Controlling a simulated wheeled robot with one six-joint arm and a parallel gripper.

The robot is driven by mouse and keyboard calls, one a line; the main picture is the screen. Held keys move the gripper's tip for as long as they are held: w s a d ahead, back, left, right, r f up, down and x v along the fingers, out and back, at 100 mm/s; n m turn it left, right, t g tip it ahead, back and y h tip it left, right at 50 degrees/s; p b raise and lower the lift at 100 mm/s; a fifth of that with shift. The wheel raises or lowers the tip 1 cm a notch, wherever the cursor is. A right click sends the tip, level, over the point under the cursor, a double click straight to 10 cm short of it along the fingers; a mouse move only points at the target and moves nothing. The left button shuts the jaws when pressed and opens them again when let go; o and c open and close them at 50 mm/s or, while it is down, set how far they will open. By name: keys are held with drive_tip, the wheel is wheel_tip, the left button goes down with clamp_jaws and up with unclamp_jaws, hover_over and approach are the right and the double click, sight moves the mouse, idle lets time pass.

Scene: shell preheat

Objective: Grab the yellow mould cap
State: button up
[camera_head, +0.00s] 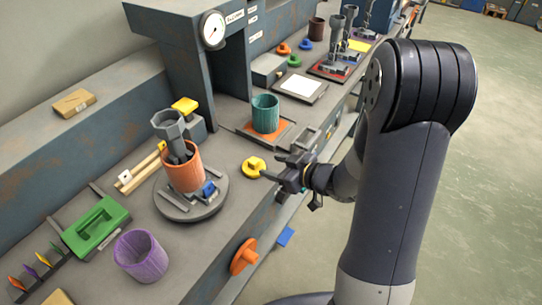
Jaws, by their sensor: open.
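The yellow mould cap (254,167) appears to be the round yellow piece with a raised knob, lying on the grey bench near its front edge. My gripper (275,168) is just right of it with its fingers pointing left toward it. The gripper is open and holds nothing. One fingertip is very close to the cap; I cannot tell whether they touch. A second yellow piece (185,105) sits on a grey block farther back, behind the orange cup.
An orange cup (183,178) stands on a round turntable (217,199) left of the cap. A teal cup (265,114) stands on an orange plate behind my gripper. A purple cup (140,254) and green mould (96,226) are at front left. An orange handwheel (244,257) juts from the bench front.

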sight(254, 160)
drive_tip(key=x, duration=1.1)
drive_tip(key=shift+f, duration=0.15)
drive_tip(key=shift+c, duration=0.2)
drive_tip(key=c, duration=1)
